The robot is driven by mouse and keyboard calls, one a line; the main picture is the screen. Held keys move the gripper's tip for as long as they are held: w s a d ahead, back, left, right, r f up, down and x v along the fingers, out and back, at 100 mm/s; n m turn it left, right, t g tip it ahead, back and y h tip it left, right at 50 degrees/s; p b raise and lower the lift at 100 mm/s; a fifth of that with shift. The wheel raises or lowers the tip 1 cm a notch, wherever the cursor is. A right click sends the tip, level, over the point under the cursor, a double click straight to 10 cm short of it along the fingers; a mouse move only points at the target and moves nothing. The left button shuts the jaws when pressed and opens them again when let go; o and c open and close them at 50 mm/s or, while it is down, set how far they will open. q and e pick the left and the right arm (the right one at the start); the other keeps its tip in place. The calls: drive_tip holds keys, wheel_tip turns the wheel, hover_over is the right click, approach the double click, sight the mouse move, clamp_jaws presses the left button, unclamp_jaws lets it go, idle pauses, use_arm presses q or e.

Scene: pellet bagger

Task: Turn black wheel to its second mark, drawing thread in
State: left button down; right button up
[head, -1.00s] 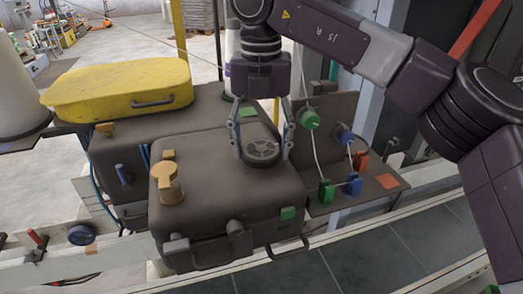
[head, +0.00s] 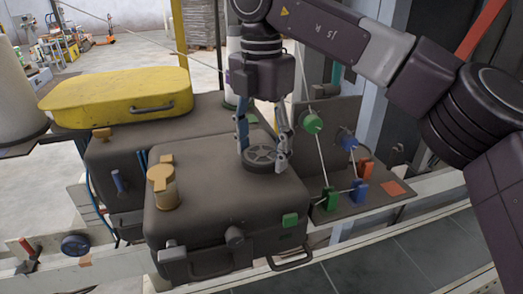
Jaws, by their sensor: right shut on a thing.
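The black wheel (head: 262,158) lies flat on top of the grey-brown machine housing (head: 215,205), its spokes facing up. My right gripper (head: 264,160) comes down from above, with its fingers on either side of the wheel, shut on its rim. A white thread (head: 321,152) runs from a green round guide (head: 312,123) down to the green block (head: 330,198) at the right. No mark on the wheel can be made out. My left gripper is not in view.
A yellow case (head: 115,95) sits on the housing behind. A brass-coloured knob (head: 162,187) stands left of the wheel. A grey conveyor (head: 400,262) runs along the front.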

sight(262, 154)
idle(0.4)
drive_tip(key=o, duration=1.2)
drive_tip(key=shift+c, duration=0.2)
drive_tip(key=shift+r, duration=0.1)
wheel_tip(262, 154, up, 12)
